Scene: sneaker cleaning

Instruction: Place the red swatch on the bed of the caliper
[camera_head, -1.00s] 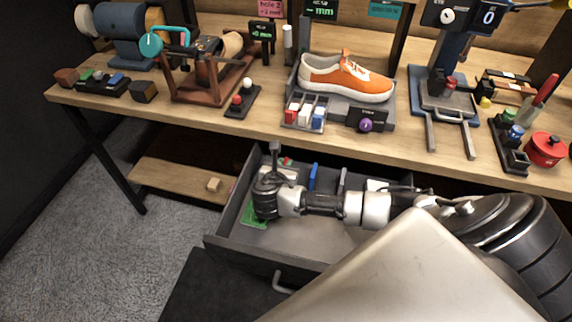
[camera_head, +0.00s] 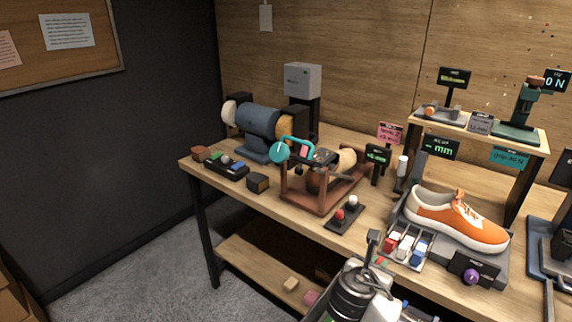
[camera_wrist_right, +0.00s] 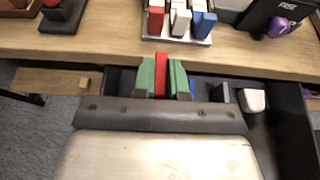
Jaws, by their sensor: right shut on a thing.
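My right gripper (camera_wrist_right: 161,82) is shut on a narrow red piece, the red swatch (camera_wrist_right: 160,74), between two green pieces in the right wrist view. I cannot tell for sure which device is the caliper. A small grey device (camera_head: 438,113) with a display above it stands on the raised shelf, and a "mm" display (camera_head: 440,148) stands behind the shoe. My left gripper is not in view.
An orange sneaker (camera_head: 455,220) sits on a grey stand, with a tray (camera_head: 408,257) of red, white and blue blocks before it. A brown wooden frame (camera_head: 315,190) and a blue grinder (camera_head: 258,125) stand to the left. The open drawer (camera_wrist_right: 285,125) lies below the gripper.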

